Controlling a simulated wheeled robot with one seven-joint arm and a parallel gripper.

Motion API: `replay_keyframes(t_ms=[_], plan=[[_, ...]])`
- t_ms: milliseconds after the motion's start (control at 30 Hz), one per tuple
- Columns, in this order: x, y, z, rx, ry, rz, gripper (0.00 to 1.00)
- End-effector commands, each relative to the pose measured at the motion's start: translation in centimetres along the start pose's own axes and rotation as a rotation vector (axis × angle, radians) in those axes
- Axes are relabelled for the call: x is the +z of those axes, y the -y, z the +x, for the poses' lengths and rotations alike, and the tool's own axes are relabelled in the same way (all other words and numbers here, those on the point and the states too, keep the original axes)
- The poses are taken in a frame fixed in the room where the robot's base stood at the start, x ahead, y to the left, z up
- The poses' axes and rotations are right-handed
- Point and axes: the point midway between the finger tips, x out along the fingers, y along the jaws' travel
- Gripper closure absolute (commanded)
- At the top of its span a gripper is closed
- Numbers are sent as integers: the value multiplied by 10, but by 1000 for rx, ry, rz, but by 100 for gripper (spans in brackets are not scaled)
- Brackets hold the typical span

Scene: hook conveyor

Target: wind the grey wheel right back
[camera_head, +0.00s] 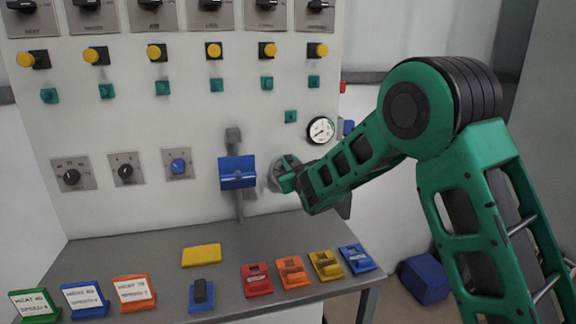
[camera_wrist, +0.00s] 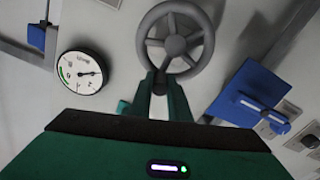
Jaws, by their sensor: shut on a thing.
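The grey wheel (camera_wrist: 207,45) is a spoked handwheel on the upright panel. It fills the upper middle of the wrist view. In the head view the wheel (camera_head: 275,178) is partly hidden behind my gripper (camera_head: 286,180). In the wrist view my gripper (camera_wrist: 162,88) is shut on the lower left part of the wheel's rim. A round white dial (camera_wrist: 82,73) with a needle and a green band is left of the wheel in the wrist view. The dial also shows in the head view (camera_head: 321,130), above and right of the wheel.
A blue bracket (camera_head: 238,173) on the panel stands close left of the wheel. Knobs (camera_head: 179,166) and yellow buttons (camera_head: 213,50) line the panel. Below, the grey table (camera_head: 225,273) bears several coloured blocks and label stands. A blue box (camera_head: 425,279) lies on the floor at right.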

Motion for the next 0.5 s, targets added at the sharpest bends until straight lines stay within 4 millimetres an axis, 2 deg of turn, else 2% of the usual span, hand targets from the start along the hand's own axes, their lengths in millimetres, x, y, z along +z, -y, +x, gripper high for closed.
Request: replay_keyframes(t_ms=[33,433,467,500], plan=[[5,-1,-1,0,10,3,100],[6,-1,-1,1,11,7,100],[6,-2,-1,1,12,7,79],[6,-2,-1,1,11,7,69]])
